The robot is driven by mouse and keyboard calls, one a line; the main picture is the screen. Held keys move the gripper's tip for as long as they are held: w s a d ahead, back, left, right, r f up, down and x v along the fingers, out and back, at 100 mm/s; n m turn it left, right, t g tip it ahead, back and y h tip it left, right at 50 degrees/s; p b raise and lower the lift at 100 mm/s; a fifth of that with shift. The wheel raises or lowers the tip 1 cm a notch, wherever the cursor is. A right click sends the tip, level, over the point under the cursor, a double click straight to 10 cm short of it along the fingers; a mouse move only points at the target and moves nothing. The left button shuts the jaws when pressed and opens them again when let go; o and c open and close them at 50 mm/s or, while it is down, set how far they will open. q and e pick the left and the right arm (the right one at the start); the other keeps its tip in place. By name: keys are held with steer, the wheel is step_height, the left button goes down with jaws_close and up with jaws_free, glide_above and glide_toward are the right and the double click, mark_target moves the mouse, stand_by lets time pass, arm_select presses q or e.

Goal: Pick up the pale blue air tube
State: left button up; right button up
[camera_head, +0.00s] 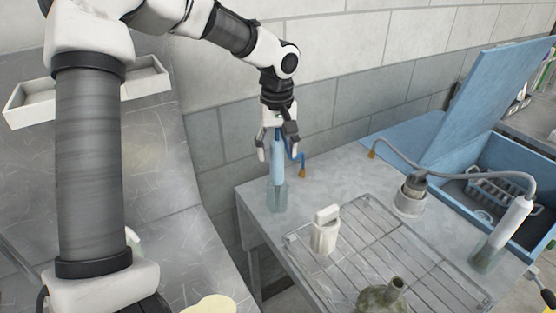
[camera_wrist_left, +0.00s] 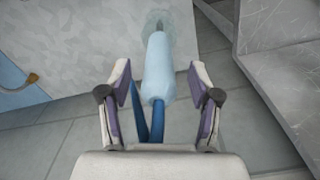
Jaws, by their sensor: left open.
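The pale blue air tube (camera_head: 277,160) stands upright in a clear glass holder (camera_head: 277,196) near the left corner of the grey table. A blue hose with a brass end (camera_head: 302,170) hangs beside it. My left gripper (camera_head: 277,155) is above the holder with its fingers open, one on each side of the tube. In the left wrist view the tube (camera_wrist_left: 158,72) lies between the open fingers, with visible gaps on both sides. The holder (camera_wrist_left: 157,24) shows beyond it. My right gripper is not in view.
A wire rack (camera_head: 375,250) on the table carries a white container (camera_head: 325,231) and a greenish bottle (camera_head: 383,297). A grey hose device (camera_head: 411,194) and a white tube (camera_head: 505,228) stand to the right. An open blue toolbox (camera_head: 455,172) is behind them.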

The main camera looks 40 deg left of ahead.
mark_target(277, 164)
arm_select(q)
steer(key=f, duration=0.4)
steer(key=shift+w+a+f+p, duration=0.2)
steer(key=shift+a+f+p, duration=0.1)
steer(key=shift+f+p, duration=0.1)
steer(key=shift+w+a+f, duration=0.1)
steer(key=shift+f, duration=0.1)
steer(key=shift+r, duration=0.15)
steer(key=shift+s+d+r, duration=0.1)
steer(key=shift+s+d, duration=0.2)
steer(key=c, duration=0.3)
steer(key=shift+w, duration=0.1)
jaws_close()
